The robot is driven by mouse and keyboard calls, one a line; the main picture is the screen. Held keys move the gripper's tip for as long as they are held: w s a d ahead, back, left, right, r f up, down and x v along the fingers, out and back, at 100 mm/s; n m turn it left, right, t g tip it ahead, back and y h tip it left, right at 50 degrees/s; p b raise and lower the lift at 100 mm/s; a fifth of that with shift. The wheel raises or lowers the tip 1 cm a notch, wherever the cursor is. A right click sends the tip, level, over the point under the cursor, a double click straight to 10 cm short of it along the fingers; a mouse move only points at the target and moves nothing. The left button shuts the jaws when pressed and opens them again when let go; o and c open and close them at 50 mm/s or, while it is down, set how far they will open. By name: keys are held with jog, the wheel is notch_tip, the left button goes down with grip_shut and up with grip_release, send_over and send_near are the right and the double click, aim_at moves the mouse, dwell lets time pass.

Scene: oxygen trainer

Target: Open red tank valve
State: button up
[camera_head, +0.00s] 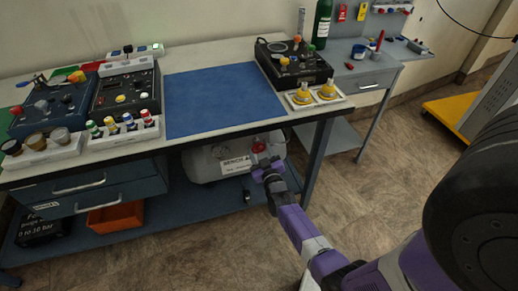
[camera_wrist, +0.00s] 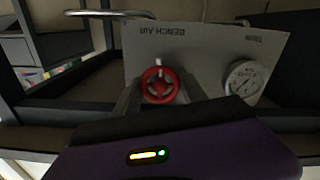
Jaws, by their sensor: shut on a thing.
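The red tank valve (camera_wrist: 159,85) is a round handwheel on the grey tank panel (camera_wrist: 187,50) marked BENCH AIR. It sits between the fingers of my gripper (camera_wrist: 158,92) in the wrist view, and the fingers are shut on its rim. In the head view the red valve (camera_head: 259,146) shows on the white tank (camera_head: 208,164) under the bench, with my gripper (camera_head: 264,163) right at it. A small white stub stands above the wheel's hub in the wrist view. The fingertips' contact is partly dark.
A round gauge (camera_wrist: 246,77) sits right of the valve. The bench top with its blue mat (camera_head: 222,98) overhangs the tank, and a table leg (camera_head: 317,160) stands right of it. An orange bin (camera_head: 115,217) is on the lower shelf.

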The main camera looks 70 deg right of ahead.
jog(key=shift+f, duration=0.1)
jog(key=o, duration=1.4)
jog(key=shift+c, duration=0.2)
jog(key=p+v, duration=0.1)
jog(key=v, duration=0.7)
